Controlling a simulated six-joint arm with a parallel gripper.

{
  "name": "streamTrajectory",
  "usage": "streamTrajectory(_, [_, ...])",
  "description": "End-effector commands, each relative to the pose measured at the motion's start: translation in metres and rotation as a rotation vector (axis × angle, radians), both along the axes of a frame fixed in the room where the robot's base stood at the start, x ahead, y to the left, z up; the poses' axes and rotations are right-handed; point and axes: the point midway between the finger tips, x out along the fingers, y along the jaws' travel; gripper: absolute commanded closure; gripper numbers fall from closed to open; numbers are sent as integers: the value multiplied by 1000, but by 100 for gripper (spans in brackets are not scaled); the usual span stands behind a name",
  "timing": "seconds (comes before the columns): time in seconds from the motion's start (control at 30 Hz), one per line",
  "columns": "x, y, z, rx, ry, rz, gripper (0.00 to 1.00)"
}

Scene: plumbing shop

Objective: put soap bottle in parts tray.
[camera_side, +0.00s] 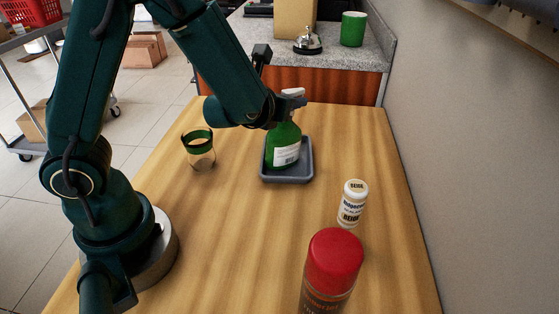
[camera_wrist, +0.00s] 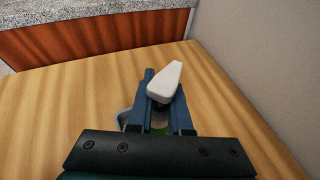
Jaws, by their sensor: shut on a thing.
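The soap bottle (camera_side: 284,147) is green with a white label and a white pump top. It stands upright over the grey parts tray (camera_side: 307,173), its lower end inside the rim in the side view. I cannot tell whether its base touches the tray floor. My gripper (camera_side: 291,100) is shut on the bottle near its top, just below the white pump head. In the wrist view the white pump head (camera_wrist: 163,82) shows between the fingers of my gripper (camera_wrist: 165,105). A bit of the tray's rim (camera_wrist: 123,118) shows at the left there; most of the tray is hidden.
A small white bottle (camera_side: 353,203) and a red-capped can (camera_side: 332,270) stand to the front right. A wall (camera_side: 465,150) runs along the right. The wooden table (camera_side: 235,235) is clear in front of the tray.

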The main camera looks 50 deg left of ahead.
Motion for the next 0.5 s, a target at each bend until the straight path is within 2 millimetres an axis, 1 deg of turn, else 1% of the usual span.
streamTrajectory(0.23, [0, 0, -1, 0, -2, -1, 100])
streamTrajectory(0.27, [0, 0, -2, 1, 0, -1, 75])
streamTrajectory(0.3, [0, 0, -2, 0, 0, -1, 60])
streamTrajectory(0.33, [0, 0, -2, 0, 0, -1, 48])
streamTrajectory(0.37, [0, 0, -2, 0, 0, -1, 46])
streamTrajectory(0.5, [0, 0, -1, 0, -1, -1, 46])
